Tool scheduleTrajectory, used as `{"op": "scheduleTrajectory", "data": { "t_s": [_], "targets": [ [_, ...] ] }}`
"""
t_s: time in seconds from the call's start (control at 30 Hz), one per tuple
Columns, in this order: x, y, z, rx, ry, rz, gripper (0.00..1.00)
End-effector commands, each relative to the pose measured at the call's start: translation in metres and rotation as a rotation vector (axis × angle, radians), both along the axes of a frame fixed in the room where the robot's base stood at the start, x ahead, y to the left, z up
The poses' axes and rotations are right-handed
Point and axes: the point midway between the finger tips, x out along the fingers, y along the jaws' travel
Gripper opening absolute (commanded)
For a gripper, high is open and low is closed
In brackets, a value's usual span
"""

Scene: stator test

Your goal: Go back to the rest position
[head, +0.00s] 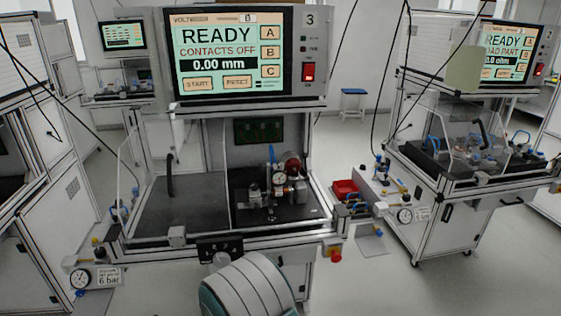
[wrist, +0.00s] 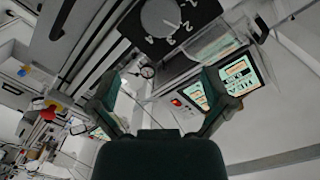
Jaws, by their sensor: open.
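My gripper (wrist: 158,78) shows in the wrist view with its two dark green fingers spread wide apart and nothing between them. Beyond the fingers is a round grey knob (wrist: 160,17) on a black plate with numbers around it. The fingers look apart from the knob. In the head view a white and teal rounded part of my arm is at the bottom middle, just below a black plate (head: 208,249) on the front edge of the middle test station (head: 130,236). The gripper's fingers cannot be made out there.
The middle station's screen (head: 228,52) reads READY, CONTACTS OFF, 0.00 mm. A fixture with a gauge (head: 279,178) stands on its dark bed. A red bin (head: 345,189) is to its right.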

Motion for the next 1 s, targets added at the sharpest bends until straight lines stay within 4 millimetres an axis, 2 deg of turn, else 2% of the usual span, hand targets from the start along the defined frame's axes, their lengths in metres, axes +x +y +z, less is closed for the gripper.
{"op": "scheduleTrajectory", "data": {
  "t_s": [0.03,0.2,0.33,0.47,0.57,0.77,1.0],
  "targets": [
    [0.009,-0.007,0.018,0.0,0.019,-0.003,1.0],
    [0.028,-0.035,0.066,-0.047,0.129,0.015,1.0],
    [0.032,-0.06,0.102,-0.094,0.204,0.039,1.0],
    [0.028,-0.088,0.134,-0.148,0.275,0.065,1.0],
    [0.019,-0.112,0.158,-0.194,0.327,0.085,1.0],
    [-0.012,-0.162,0.197,-0.299,0.427,0.125,1.0],
    [-0.071,-0.225,0.231,-0.438,0.55,0.161,1.0]
  ]
}}
